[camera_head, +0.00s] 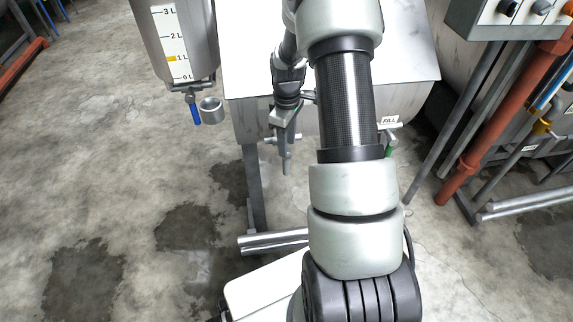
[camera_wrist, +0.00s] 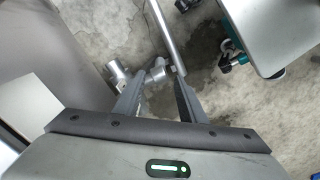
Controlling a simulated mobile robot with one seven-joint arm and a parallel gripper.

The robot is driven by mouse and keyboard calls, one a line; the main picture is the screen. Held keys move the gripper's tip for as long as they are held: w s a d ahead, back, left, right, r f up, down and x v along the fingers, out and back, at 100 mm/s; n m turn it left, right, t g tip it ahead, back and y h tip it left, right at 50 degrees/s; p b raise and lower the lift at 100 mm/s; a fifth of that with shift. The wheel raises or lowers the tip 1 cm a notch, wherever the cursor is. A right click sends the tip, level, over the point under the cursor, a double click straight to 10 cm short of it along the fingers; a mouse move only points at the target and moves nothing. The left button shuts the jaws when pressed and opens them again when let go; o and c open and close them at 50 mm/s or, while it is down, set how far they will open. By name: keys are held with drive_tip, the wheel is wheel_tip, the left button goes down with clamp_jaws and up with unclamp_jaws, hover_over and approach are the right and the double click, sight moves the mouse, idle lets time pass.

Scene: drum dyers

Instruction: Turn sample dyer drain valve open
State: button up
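The sample dyer (camera_head: 250,115) is a metal trough with a pale top in the middle of the head view, partly hidden by my arm. My gripper (camera_head: 286,158) hangs in front of its lower front wall, pointing down. In the wrist view my gripper (camera_wrist: 159,80) has its two fingers well apart. A grey metal pipe fitting (camera_wrist: 157,71), possibly the drain valve, shows between and beyond the fingertips. A round pipe end (camera_wrist: 119,70) is beside the left finger. I cannot tell whether a finger touches the fitting, nor make out the valve handle's position.
A tank with a litre scale (camera_head: 172,45) hangs at left, with a blue valve handle (camera_head: 195,114) below. A FILL label (camera_head: 390,120) and green handle (camera_head: 390,147) are right of my arm. Red pipes (camera_head: 490,125) stand at far right. The left floor is clear, with damp patches.

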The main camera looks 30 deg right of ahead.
sight(287, 163)
wheel_tip(287, 163, down, 10)
drive_tip(key=shift+r+b, duration=0.1)
drive_tip(key=shift+b, duration=0.8)
drive_tip(key=shift+c, duration=0.2)
clamp_jaws()
